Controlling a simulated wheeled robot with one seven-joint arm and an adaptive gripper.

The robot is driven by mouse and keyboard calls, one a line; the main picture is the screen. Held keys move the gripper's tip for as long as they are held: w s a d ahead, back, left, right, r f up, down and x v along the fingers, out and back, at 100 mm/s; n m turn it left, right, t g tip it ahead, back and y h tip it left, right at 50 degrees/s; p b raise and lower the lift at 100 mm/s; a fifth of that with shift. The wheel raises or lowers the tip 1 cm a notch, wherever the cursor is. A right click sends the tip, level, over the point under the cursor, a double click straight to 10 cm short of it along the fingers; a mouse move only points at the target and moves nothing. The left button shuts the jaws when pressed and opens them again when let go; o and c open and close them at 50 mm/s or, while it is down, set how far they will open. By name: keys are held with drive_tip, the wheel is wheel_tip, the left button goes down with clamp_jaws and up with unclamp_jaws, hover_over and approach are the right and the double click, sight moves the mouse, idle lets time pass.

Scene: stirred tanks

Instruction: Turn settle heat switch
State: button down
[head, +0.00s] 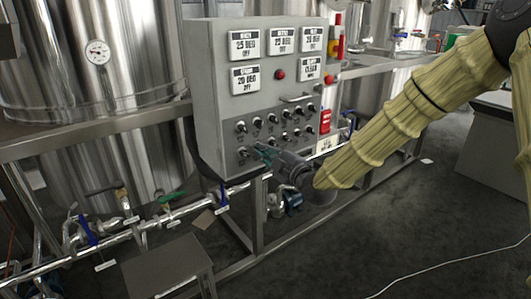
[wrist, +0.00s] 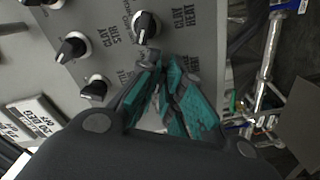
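The grey control panel (head: 215,120) carries rows of black rotary switches, one of them at the left end of the upper row (head: 240,126). My gripper (head: 262,150) is at the lower left of these rows, close to the panel face. In the wrist view, my gripper's teal fingers (wrist: 163,62) come close together at their tips, right at the panel. A switch (wrist: 148,56) is mostly hidden by the fingertips, and its label beside them is partly covered. I cannot tell whether the fingers grip it. A switch labelled clay heat (wrist: 146,26) stands just beyond.
A switch labelled clay stir (wrist: 72,47) and another switch (wrist: 95,88) are left of my fingers. Steel tanks (head: 90,60) and valved pipes (head: 130,230) stand left. Dark floor (head: 400,230) lies open at right.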

idle(0.4)
drive_tip(key=shift+a+m+p, duration=0.15)
drive_tip(key=shift+m+p, duration=0.55)
drive_tip(key=shift+m, duration=3.1)
drive_tip(key=c, duration=1.6)
unclamp_jaws()
drive_tip(key=shift+f, duration=0.1)
drive_tip(key=shift+o, duration=0.2)
drive_tip(key=shift+s, duration=0.1)
drive_tip(key=v, duration=1.2)
